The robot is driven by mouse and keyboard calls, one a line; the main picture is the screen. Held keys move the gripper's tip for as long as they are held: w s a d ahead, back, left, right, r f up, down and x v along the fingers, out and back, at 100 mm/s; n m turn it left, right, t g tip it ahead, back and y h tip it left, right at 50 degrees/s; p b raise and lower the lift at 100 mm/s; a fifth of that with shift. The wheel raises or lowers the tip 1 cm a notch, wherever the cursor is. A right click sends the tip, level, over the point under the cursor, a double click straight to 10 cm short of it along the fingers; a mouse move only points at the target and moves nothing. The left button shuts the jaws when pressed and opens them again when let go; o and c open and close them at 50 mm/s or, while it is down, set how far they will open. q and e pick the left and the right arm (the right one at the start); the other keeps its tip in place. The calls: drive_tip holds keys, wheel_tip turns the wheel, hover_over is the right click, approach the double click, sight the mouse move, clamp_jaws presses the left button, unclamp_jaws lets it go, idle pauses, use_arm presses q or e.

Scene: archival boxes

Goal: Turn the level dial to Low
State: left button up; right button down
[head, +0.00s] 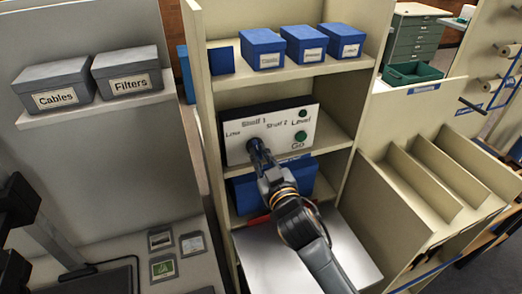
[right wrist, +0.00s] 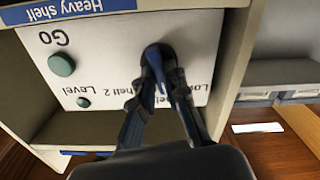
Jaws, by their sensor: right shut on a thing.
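The level dial (right wrist: 153,50) is a dark round knob on a white control panel (head: 285,120) that stands on a shelf of the beige rack. The panel carries the words Low, Shelf 1, Shelf 2, Level and Go. My right gripper (head: 259,149) is shut on the dial, and its fingers (right wrist: 162,85) close around the knob in the right wrist view. The fingers hide much of the dial, so I cannot tell which mark it points to. My left gripper is not in view.
A green Go button (head: 299,136) and a small green light (head: 303,113) sit right of the dial. Blue boxes (head: 303,43) stand on the shelf above, and a blue box (head: 245,195) stands below. Grey boxes marked Cables (head: 52,84) and Filters (head: 128,71) are at left.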

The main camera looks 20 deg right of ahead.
drive_tip(key=n+p, duration=0.1)
drive_tip(key=n, duration=0.2)
drive_tip(key=shift+a+r+n, duration=0.1)
drive_tip(key=shift+n, duration=0.2)
drive_tip(key=shift+n+p, duration=0.75)
drive_tip(key=shift+n, duration=1.05)
drive_tip(key=c, duration=1.4)
unclamp_jaws()
drive_tip(key=shift+o, duration=0.2)
drive_tip(key=shift+f, duration=0.2)
drive_tip(key=s, duration=1.2)
